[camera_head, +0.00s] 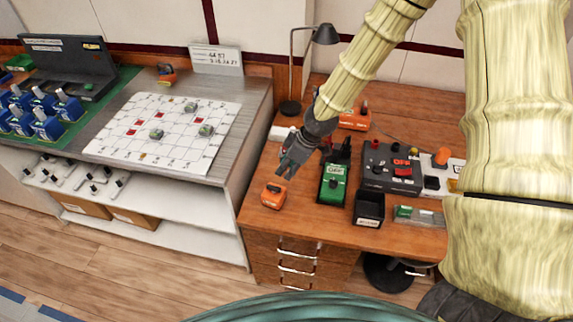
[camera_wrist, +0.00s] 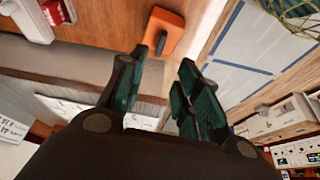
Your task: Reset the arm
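My arm reaches down from the upper right in the head view, and my gripper (camera_head: 288,168) hangs above the left part of the wooden desk (camera_head: 258,222). In the wrist view my gripper (camera_wrist: 165,90) shows two dark green fingers standing apart with nothing between them. An orange block-like device (camera_head: 273,195) lies on the desk just below and left of the fingertips. An orange object (camera_wrist: 163,32) also shows beyond the fingertips in the wrist view. The gripper appears clear of the desk surface.
A green device (camera_head: 333,184), a black bin (camera_head: 369,208), a black control box with red parts (camera_head: 392,167) and a lamp (camera_head: 326,34) stand on the desk. Left is a bench with a white grid board (camera_head: 165,130) and blue breakers (camera_head: 46,124). Floor shows in front.

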